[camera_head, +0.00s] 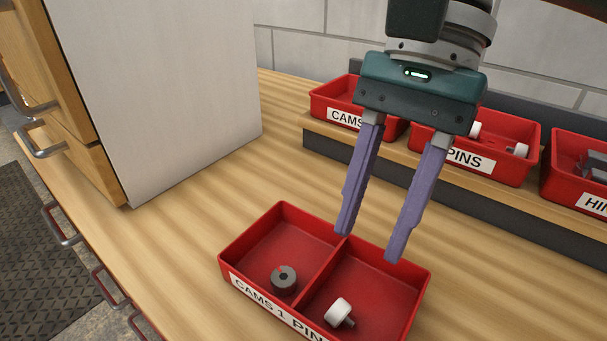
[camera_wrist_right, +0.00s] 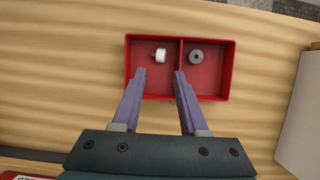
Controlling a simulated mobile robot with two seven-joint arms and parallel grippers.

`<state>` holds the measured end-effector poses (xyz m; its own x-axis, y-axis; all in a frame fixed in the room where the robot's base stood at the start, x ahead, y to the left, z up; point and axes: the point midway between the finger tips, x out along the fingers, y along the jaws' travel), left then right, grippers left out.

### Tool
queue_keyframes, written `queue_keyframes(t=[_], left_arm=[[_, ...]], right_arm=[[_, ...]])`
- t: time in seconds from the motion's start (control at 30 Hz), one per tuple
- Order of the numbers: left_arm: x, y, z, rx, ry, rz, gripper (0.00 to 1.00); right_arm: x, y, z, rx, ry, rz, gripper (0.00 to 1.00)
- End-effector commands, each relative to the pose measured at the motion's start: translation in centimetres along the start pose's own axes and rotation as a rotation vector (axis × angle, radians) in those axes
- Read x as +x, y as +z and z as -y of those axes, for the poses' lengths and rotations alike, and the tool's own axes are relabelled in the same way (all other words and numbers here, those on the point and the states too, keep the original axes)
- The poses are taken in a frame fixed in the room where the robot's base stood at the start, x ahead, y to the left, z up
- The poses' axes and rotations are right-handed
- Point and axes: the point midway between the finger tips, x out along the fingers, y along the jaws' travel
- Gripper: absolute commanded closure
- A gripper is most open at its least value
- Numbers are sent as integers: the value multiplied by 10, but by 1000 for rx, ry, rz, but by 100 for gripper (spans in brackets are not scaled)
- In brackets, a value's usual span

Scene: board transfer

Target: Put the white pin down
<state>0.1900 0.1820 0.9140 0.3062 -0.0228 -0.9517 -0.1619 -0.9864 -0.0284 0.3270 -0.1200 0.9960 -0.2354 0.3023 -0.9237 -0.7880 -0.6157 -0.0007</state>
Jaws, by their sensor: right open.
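The white pin (camera_head: 339,313) lies on its side in the right compartment of the red two-part tray (camera_head: 243,240) in the head view. The right wrist view also shows the white pin (camera_wrist_right: 159,55) there, apart from my fingers. A grey cam (camera_head: 284,279) sits in the left compartment, the one labelled CAMS. My right gripper (camera_head: 368,248) is open and empty, its purple fingers pointing down over the back part of the tray. It also shows in the right wrist view (camera_wrist_right: 157,74). My left gripper is in neither view.
Red bins stand on a raised shelf at the back: a CAMS bin (camera_head: 322,97), a PINS bin (camera_head: 520,169) with white pins, and a bin with grey parts (camera_head: 567,192). A pale cabinet (camera_head: 160,95) stands at the left. The wooden worktop (camera_head: 190,215) between cabinet and tray is clear.

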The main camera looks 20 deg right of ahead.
Motion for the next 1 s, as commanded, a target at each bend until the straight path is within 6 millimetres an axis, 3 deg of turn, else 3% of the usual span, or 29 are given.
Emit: queue_keyframes(t=[0.03,0.2,0.6,0.77,1.0], left_arm=[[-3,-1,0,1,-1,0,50],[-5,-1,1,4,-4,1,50],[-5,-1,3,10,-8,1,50],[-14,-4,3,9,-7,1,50],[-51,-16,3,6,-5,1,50]], right_arm=[[-12,0,1,0,-3,-2,57],[-35,0,0,1,-1,0,57],[-41,0,0,0,0,0,57],[-31,9,-1,-94,-5,-5,57],[12,55,-6,-577,-120,-75,57]])
